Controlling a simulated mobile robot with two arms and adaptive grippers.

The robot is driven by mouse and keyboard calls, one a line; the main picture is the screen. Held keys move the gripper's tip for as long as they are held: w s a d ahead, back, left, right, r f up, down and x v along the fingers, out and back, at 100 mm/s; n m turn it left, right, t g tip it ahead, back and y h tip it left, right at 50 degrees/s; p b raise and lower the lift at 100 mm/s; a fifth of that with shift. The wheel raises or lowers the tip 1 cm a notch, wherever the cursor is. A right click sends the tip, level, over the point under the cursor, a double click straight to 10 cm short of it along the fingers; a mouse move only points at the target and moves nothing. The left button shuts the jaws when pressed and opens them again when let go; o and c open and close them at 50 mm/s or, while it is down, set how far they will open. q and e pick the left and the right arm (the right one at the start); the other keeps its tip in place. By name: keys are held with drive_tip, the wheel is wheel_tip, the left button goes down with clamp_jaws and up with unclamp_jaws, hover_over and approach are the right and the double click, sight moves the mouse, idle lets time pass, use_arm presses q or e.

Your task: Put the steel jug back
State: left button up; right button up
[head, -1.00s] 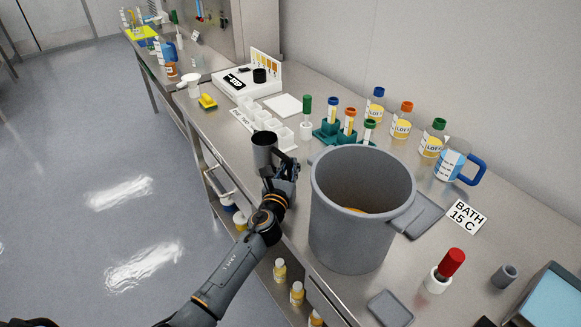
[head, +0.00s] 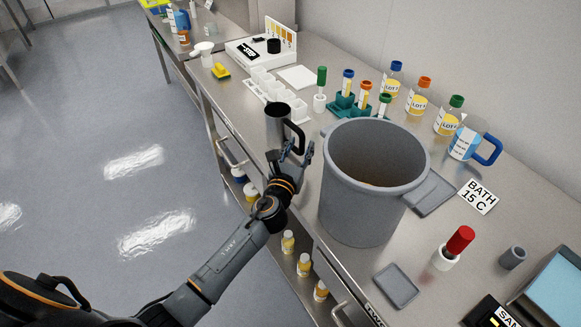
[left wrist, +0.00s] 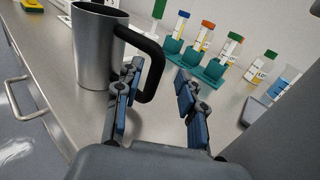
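The steel jug (head: 278,128), a grey metal cylinder with a black handle, stands upright on the steel counter near its front edge. In the left wrist view the jug (left wrist: 97,48) is at the upper left, with its handle (left wrist: 152,65) towards me. My left gripper (head: 300,158) is just to the near right of the jug. In the left wrist view the left gripper (left wrist: 158,98) has its fingers spread apart. The handle's lower end is close to the left finger, and I cannot tell whether they touch. My right gripper is not in view.
A large grey vessel (head: 368,205) stands right of my left gripper. Behind are a white tray (head: 283,103), a teal tube rack (head: 352,108), several lot bottles (head: 418,97) and a blue-handled jug (head: 472,146). The "BATH 15 C" card (head: 477,196) lies at right.

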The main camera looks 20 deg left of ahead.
use_arm(q)
drive_tip(key=s, duration=0.9)
drive_tip(key=shift+s+d+r+b, duration=0.1)
drive_tip(key=shift+s+d+b, duration=0.1)
drive_tip(key=shift+b, duration=0.15)
